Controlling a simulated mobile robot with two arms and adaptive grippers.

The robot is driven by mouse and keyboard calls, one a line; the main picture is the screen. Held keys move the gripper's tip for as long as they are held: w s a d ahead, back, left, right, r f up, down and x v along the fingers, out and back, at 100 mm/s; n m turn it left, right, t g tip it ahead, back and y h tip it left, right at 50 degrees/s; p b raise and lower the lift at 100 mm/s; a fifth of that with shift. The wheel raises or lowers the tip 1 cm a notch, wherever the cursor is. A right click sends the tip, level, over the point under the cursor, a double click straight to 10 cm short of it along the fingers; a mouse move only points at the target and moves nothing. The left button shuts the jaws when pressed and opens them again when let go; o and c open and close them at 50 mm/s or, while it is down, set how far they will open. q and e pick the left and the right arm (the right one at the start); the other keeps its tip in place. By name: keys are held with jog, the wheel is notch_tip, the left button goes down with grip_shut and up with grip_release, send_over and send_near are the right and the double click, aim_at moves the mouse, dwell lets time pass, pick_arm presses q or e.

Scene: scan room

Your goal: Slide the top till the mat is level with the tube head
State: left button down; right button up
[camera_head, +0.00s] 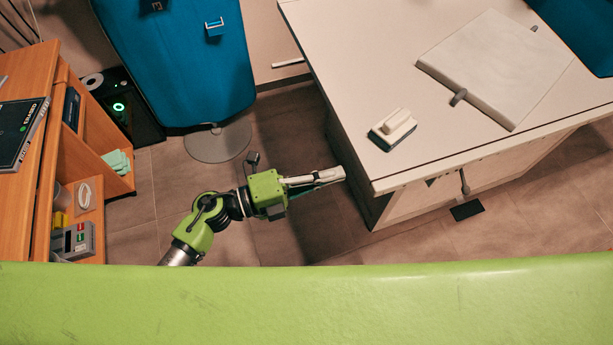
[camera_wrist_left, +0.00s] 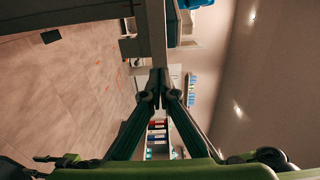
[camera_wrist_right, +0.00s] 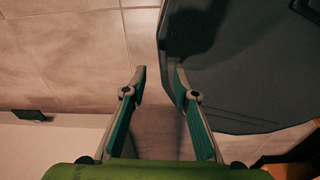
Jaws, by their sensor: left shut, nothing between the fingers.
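The table (camera_head: 345,70) has a broad pale top with a white mat (camera_head: 495,65) lying askew towards its far right. My left gripper (camera_head: 343,174) is shut and empty, its tips close to the near left corner of the top; I cannot tell whether they touch it. In the left wrist view its fingertips (camera_wrist_left: 160,82) meet just below the pale edge of the top (camera_wrist_left: 153,35). My right gripper (camera_wrist_right: 160,75) shows only in its own wrist view, open with nothing between the fingers. I cannot make out the tube head in any view.
A white-handled block (camera_head: 393,129) stands on the top near its left edge. A blue upholstered panel (camera_head: 180,60) stands at the back left. Wooden shelves (camera_head: 95,150) line the left. A dark rounded panel (camera_wrist_right: 240,65) lies close to my right gripper's right finger.

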aim_at(425, 147)
pick_arm(q)
jog(key=x, duration=0.2)
jog(key=shift+w+d, duration=0.1)
jog(key=shift+d, duration=0.2)
jog(key=shift+w+d+p, duration=0.1)
jog(key=shift+d+p, duration=0.2)
jog(key=shift+d, duration=0.2)
pick_arm(e)
jog(key=shift+w+a+r, duration=0.35)
jog(key=shift+a+r, duration=0.1)
jog(key=shift+a, duration=0.05)
pick_arm(q)
jog(key=shift+w, duration=0.1)
